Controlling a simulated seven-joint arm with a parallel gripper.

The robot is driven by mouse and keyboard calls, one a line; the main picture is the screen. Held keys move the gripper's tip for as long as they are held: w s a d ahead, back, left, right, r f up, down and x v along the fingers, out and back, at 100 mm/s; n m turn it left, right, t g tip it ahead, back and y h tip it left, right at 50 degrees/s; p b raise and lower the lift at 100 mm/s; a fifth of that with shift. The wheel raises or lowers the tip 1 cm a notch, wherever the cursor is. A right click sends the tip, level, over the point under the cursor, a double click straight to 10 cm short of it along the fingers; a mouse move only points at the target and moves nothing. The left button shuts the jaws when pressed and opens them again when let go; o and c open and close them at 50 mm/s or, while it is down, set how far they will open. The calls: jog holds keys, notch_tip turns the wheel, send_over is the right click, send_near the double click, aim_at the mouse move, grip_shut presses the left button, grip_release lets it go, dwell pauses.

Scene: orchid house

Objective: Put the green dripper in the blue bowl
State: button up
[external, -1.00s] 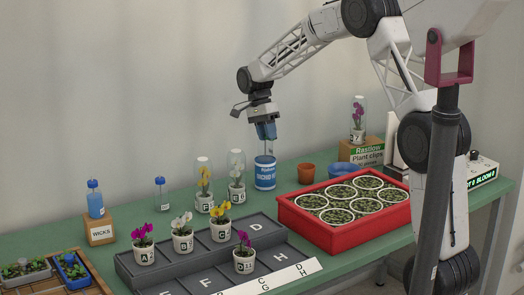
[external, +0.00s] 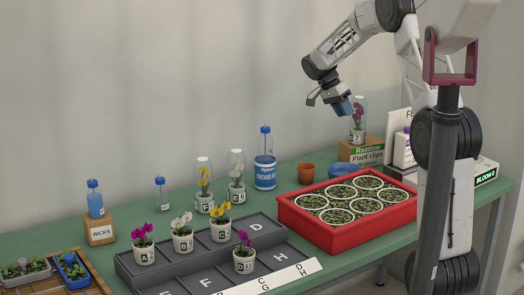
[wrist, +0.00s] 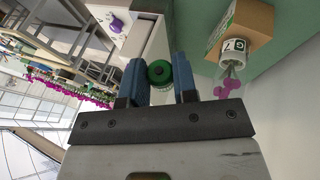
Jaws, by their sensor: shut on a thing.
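My gripper (wrist: 159,75) is shut on the green dripper (wrist: 159,71), whose round green end shows between the blue fingers in the wrist view. In the external view my gripper (external: 343,108) is tilted high above the right part of the bench; the dripper cannot be made out there. The blue bowl (external: 337,171) stands on the bench behind the red tray, below my gripper in the picture. The tray hides part of it, and its inside is hardly visible. The bowl cannot be made out in the wrist view.
The red tray (external: 345,237) holds several round pots. A terracotta pot (external: 306,173) stands left of the bowl. A domed orchid (external: 358,122) stands on a box (external: 361,151) behind the bowl. A tall blue-labelled bottle (external: 265,172) and a white bottle (external: 403,150) stand to either side.

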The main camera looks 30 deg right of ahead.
aim_at(340, 166)
notch_tip(340, 166, down, 11)
jog(key=shift+a+h, duration=0.15)
jog(key=shift+h, duration=0.15)
jog(key=shift+f, duration=0.1)
jog(key=shift+f, duration=4.75)
jog(key=o, duration=1)
